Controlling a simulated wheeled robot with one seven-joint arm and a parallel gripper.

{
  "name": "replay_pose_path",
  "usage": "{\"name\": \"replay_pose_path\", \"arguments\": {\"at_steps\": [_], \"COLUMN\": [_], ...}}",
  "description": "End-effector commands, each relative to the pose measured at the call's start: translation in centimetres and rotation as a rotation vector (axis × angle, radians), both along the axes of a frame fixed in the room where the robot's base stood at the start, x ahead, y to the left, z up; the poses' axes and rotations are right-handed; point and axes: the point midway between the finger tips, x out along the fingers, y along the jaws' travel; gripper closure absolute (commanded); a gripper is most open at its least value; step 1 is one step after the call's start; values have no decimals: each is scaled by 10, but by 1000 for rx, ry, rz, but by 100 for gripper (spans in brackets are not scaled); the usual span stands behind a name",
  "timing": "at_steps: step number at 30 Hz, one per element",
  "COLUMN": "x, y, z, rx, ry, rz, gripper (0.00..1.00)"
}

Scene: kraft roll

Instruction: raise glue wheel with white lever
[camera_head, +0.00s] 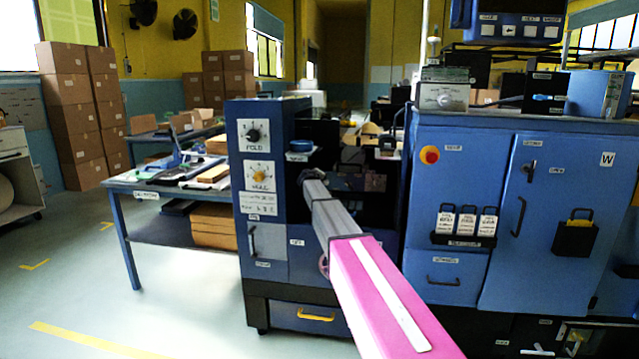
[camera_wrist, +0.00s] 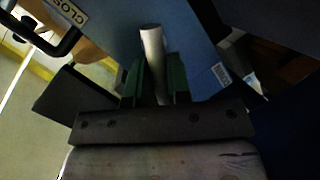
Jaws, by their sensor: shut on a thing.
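The white lever (camera_wrist: 153,45) is a pale round rod standing between the green fingers of my gripper (camera_wrist: 155,80) in the wrist view. The fingers are closed around its lower part, and its rounded top sticks out beyond them. A blue panel lies behind it. In the head view my arm reaches into the dark recess of the blue machine (camera_head: 262,230); the lever and fingertips cannot be made out there. I cannot make out the glue wheel in either view.
Left of the recess is a panel with a black dial (camera_head: 254,134) and a yellow dial (camera_head: 260,175). A blue cabinet (camera_head: 455,185) with a red button (camera_head: 429,155) stands close on the right. A worktable (camera_head: 150,187) is at left. The floor at left is clear.

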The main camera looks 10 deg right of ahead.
Motion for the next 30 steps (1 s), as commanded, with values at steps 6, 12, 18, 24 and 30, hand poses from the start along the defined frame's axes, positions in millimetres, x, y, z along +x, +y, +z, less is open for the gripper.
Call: {"name": "replay_pose_path", "arguments": {"at_steps": [6, 12, 18, 24, 30], "x": [-1, -1, -1, -1, -1], "y": [-2, -2, -3, -3, -2], "z": [1, 2, 1, 1, 2], "rx": [74, 100, 106, 108, 104], "ry": [-22, -31, -32, -33, -32], "rz": [-1, -1, -2, -3, -2], "gripper": [100, 100, 100, 75, 57]}}
